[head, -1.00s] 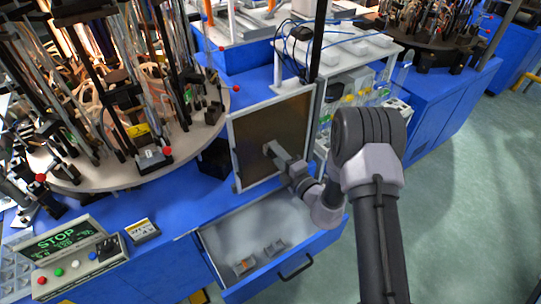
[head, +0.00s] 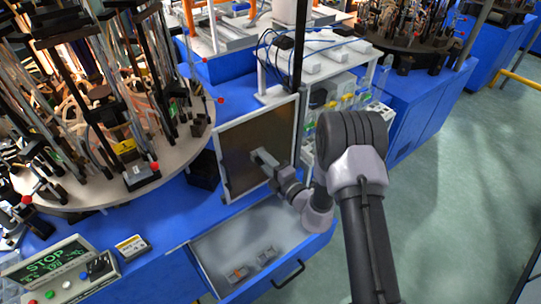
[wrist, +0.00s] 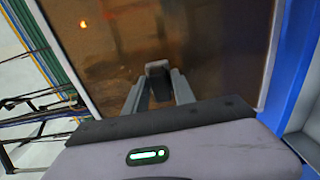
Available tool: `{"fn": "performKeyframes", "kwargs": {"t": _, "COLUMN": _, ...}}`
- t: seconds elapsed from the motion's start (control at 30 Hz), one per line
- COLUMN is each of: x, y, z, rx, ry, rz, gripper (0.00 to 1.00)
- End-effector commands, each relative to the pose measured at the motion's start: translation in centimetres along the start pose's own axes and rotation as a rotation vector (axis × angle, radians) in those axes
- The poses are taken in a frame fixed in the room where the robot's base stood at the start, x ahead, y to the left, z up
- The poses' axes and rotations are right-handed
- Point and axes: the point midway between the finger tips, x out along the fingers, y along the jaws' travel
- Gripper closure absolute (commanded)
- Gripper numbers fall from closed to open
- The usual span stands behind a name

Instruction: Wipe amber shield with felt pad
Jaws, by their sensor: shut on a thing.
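The amber shield (head: 240,135) is a brownish, see-through panel in a pale frame, standing upright at the bench edge. It fills much of the wrist view (wrist: 185,40), with a bright orange glint and blurred shapes in it. My gripper (head: 256,157) reaches in from the right to the middle of the panel. In the wrist view my gripper (wrist: 158,88) is shut on a small grey block, which looks like the felt pad (wrist: 157,70). The pad is at the panel face or very close; exact contact cannot be told. Its front face is hidden.
An open drawer (head: 215,250) with small parts in it lies below the shield. A round machine table (head: 110,195) with many rods and clamps stands left. A control box (head: 60,275) with a STOP display is at lower left. A white shelf rack (head: 340,52) stands behind. The floor at right is clear.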

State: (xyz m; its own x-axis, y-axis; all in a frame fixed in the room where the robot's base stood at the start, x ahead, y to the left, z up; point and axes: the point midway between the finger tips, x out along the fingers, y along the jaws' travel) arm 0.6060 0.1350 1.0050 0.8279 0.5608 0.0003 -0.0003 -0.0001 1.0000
Motion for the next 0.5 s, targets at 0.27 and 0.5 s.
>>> {"fn": "performKeyframes", "kwargs": {"t": 0.27, "x": 0.1, "y": 0.0, "z": -1.8, "rx": 0.001, "ry": 0.002, "rz": -0.001, "gripper": 1.0}}
{"fn": "performKeyframes", "kwargs": {"t": 0.5, "x": 0.2, "y": 0.0, "z": -4.4, "rx": 0.0, "ry": 0.0, "rz": 0.0, "gripper": 1.0}}
